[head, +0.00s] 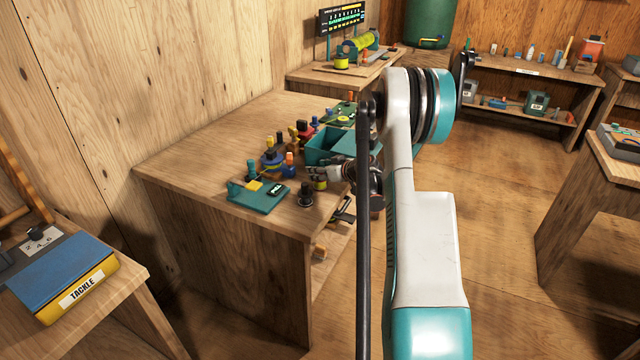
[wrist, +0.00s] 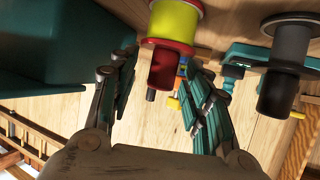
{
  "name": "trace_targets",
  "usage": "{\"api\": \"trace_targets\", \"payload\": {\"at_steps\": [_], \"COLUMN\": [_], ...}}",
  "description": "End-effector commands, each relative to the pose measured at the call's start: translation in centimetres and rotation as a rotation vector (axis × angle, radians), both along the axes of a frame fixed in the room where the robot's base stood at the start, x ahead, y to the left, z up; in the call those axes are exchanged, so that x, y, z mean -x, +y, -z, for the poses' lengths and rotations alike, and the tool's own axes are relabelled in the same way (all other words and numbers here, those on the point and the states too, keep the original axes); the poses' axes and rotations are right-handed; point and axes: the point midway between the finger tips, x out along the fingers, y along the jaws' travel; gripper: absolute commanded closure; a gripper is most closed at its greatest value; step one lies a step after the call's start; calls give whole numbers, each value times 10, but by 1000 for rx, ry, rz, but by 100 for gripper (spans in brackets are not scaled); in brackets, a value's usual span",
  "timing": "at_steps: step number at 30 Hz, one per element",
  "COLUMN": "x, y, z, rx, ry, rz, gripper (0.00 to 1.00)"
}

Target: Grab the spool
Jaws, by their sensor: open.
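A spool with a yellow middle and red ends (wrist: 176,22) shows at the top of the wrist view, just beyond the fingertips. In the head view a small yellow part of it (head: 320,185) shows on the workbench, and my gripper hides the rest. My gripper (head: 325,172) is low over the bench near its front edge. In the wrist view its two fingers (wrist: 160,65) are spread apart, with nothing held. The spool's near red end lies between the fingertip directions; I cannot tell whether a finger touches it.
A dark knobbed piece (head: 306,194) stands close by, also at right in the wrist view (wrist: 283,75). A teal bin (head: 326,146) is behind the gripper. A teal stand (head: 258,196) and several coloured pieces crowd the left. The bench's left part (head: 195,160) is clear.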

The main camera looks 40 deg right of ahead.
Motion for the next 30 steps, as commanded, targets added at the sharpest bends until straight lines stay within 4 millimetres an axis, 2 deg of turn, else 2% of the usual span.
{"api": "trace_targets", "payload": {"at_steps": [5, 9, 11, 23, 30], "x": [0, 0, 0, 0, 0], "y": [0, 0, 0, 0, 0], "z": [-1, -1, -1, -3, -27], "rx": [0, 0, 0, 0, 0], "ry": [0, 0, 0, 0, 0], "rz": [0, 0, 0, 0, 0], "gripper": [56, 87, 100, 100, 100]}}
